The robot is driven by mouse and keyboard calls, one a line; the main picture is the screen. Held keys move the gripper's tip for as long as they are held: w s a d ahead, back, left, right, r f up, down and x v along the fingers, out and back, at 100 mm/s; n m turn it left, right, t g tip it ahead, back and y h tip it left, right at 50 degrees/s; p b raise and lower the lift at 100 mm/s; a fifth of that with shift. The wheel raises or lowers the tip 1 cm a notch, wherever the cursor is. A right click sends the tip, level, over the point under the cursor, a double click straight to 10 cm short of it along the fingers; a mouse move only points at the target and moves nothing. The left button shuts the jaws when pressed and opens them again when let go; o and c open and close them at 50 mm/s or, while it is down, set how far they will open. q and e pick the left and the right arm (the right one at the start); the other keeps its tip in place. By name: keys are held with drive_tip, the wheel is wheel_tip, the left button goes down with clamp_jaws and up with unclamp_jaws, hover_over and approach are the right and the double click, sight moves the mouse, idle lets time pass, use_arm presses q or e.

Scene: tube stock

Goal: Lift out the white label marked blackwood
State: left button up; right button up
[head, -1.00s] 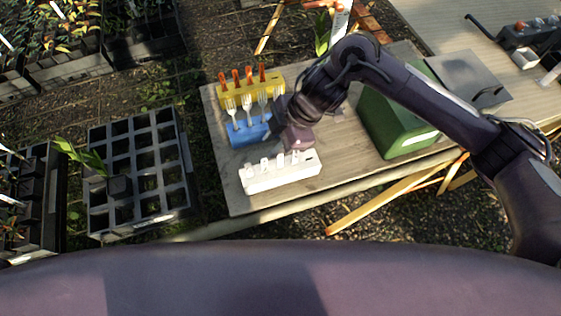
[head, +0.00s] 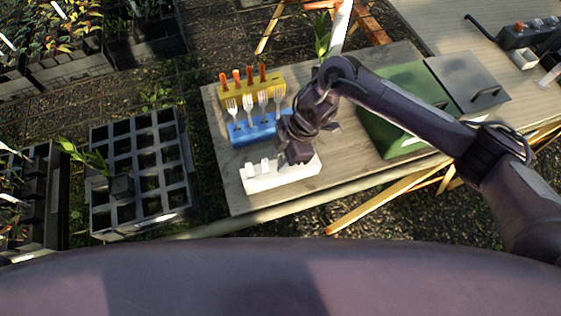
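A white block (head: 284,181) lies near the front left of the wooden table, with short white labels (head: 265,165) standing in its left part. Any lettering is too small to read, so I cannot tell which label is marked blackwood. My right gripper (head: 297,158) points down over the right part of the block and hides the labels there. Its fingertips are hidden or too dark to make out, so I cannot tell whether it is open or holds anything. My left gripper is not in view.
Behind the white block stand a blue block (head: 240,137) with forks and a yellow block (head: 237,91) with orange-handled tools. A green box (head: 405,137) stands to the right. A black cell tray (head: 130,216) is on the ground at left.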

clamp_jaws()
drive_tip(key=shift+r, duration=0.15)
